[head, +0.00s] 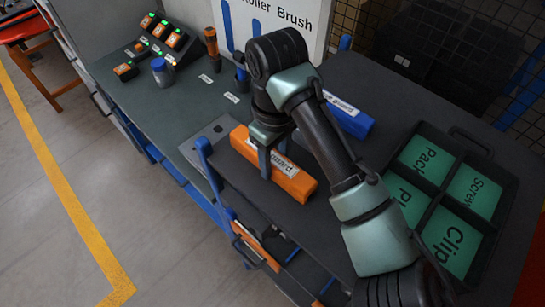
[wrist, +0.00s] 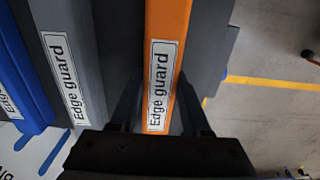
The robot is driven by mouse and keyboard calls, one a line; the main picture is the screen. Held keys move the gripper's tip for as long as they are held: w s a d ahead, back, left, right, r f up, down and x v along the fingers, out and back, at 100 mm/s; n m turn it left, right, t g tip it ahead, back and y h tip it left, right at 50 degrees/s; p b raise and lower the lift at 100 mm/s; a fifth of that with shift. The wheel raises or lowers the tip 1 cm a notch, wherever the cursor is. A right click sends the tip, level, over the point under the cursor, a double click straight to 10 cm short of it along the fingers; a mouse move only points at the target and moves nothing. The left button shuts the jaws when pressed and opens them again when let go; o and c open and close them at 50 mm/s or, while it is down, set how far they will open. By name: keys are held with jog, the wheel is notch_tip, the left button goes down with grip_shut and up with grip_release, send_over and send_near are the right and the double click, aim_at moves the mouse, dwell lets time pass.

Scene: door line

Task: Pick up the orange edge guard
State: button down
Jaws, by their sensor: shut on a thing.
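The orange edge guard (head: 300,184) is a long bar with a white "Edge guard" label, at the middle of the dark worktop in the head view. It also shows in the wrist view (wrist: 168,30), running away from my gripper. My gripper (head: 272,158) points down over the guard with a finger on each side of it. In the wrist view my gripper (wrist: 160,115) is shut on the guard across its labelled part. I cannot tell whether the guard's underside touches the worktop.
A grey edge guard (wrist: 80,60) lies left of the orange one in the wrist view. A blue edge guard (head: 350,120) lies behind my gripper. A black tray (head: 478,142) with labelled green compartments stands right. A control panel (head: 165,37) and bottle (head: 161,72) stand back left.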

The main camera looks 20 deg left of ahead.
aim_at(276, 158)
notch_tip(276, 158, up, 10)
jog(key=shift+r, duration=0.1)
dwell(0.4)
jog(key=c, duration=0.9)
grip_release()
grip_shut()
jog(key=shift+f+b, duration=0.2)
jog(key=shift+b, duration=0.1)
